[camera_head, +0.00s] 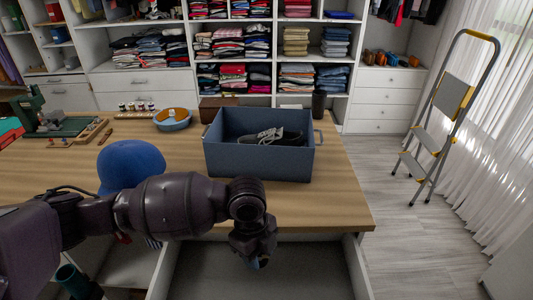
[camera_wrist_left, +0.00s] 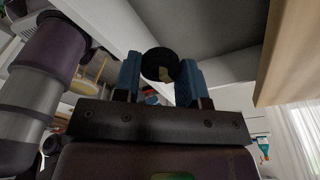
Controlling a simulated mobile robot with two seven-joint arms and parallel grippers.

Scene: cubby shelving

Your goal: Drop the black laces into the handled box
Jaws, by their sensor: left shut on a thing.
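The handled box (camera_head: 225,160) is a blue-grey open box on the wooden table. A dark shoe with a pale sole (camera_head: 270,137) lies in it. My left gripper (camera_head: 258,263) is over the open drawer at the table's front, below and in front of the box. In the left wrist view my left gripper (camera_wrist_left: 160,82) has its two blue fingers shut on a round black coil, the black laces (camera_wrist_left: 157,55). The laces cannot be made out in the head view. My right gripper is in neither view.
The open drawer (camera_head: 300,275) juts out below the table edge. A blue cap (camera_head: 130,165) lies left of the box, with an orange and blue bowl (camera_head: 172,119) behind. A dark cylinder (camera_head: 319,105) stands behind the box. The table (camera_head: 335,205) is clear at the front right.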

